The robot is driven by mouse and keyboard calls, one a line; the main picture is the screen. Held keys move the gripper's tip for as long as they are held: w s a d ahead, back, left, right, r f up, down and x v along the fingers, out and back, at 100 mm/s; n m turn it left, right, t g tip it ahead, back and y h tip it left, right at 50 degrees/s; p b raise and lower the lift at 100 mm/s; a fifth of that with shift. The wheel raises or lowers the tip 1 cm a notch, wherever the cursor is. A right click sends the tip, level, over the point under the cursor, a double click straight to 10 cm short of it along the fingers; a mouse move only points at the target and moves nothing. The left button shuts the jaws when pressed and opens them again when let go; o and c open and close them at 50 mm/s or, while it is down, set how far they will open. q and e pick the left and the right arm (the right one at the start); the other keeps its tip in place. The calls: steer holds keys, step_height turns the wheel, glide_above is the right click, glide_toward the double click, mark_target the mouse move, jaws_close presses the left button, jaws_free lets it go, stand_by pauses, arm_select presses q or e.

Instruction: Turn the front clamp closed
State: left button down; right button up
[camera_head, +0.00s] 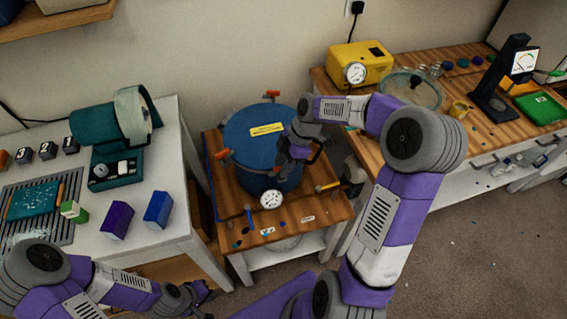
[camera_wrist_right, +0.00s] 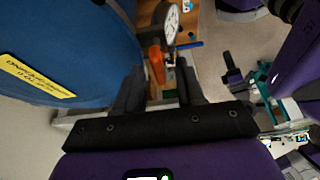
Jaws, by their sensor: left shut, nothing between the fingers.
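The blue pressure pot (camera_head: 245,137) stands on a small wooden-topped stand, with a yellow label on its lid. Orange clamp handles show at its back (camera_head: 272,93) and left (camera_head: 222,154). My right gripper (camera_head: 284,170) is at the pot's front right side and hides part of its rim. In the right wrist view the gripper (camera_wrist_right: 160,82) has its fingers apart, with an orange clamp handle (camera_wrist_right: 157,63) showing between and beyond the tips; contact cannot be told. My left gripper (camera_head: 206,296) is shut and empty, low in front of the left table.
A round gauge (camera_head: 271,199) sits at the pot's front. Small tools, including a blue-handled one (camera_head: 249,216), lie on the stand top (camera_head: 315,214). The white table (camera_head: 175,190) at left holds boxes and a teal machine. The right bench (camera_head: 440,128) holds a yellow unit.

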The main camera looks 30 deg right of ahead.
steer(key=shift+w, duration=0.1)
steer(key=shift+c, duration=0.4)
jaws_close()
